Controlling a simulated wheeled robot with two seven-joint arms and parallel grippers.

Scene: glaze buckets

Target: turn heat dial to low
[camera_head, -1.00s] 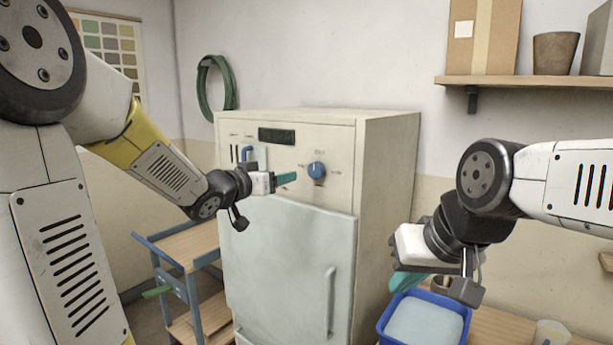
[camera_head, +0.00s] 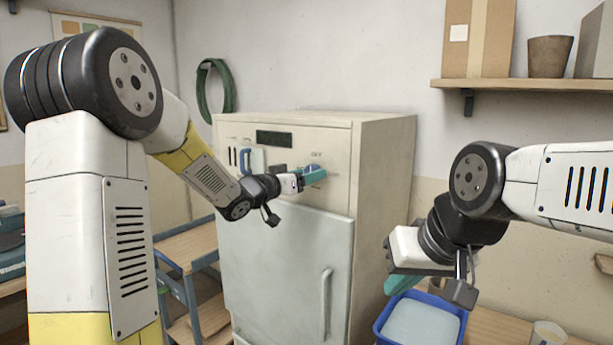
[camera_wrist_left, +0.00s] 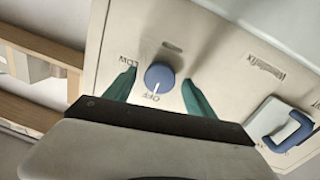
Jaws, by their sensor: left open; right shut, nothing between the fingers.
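The round blue heat dial (camera_wrist_left: 160,77) is on the cream front panel of the kiln-like cabinet (camera_head: 385,170). Its white pointer line faces the OFF mark, and the LOW mark (camera_wrist_left: 128,60) is at its left in the left wrist view. My left gripper (camera_head: 314,174) is at the panel, open, with one teal finger on each side of the dial; I cannot tell whether they touch it. In the head view the gripper hides most of the dial. My right gripper (camera_head: 401,284) is shut and empty above the blue tub, away from the panel.
A blue handle (camera_wrist_left: 290,132) on a pale plate is beside the dial on the panel. The cabinet door (camera_head: 285,265) is closed below. A blue tub (camera_head: 378,330) is at the lower right, a wooden-topped cart (camera_head: 190,245) at the left, a shelf (camera_head: 530,84) at upper right.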

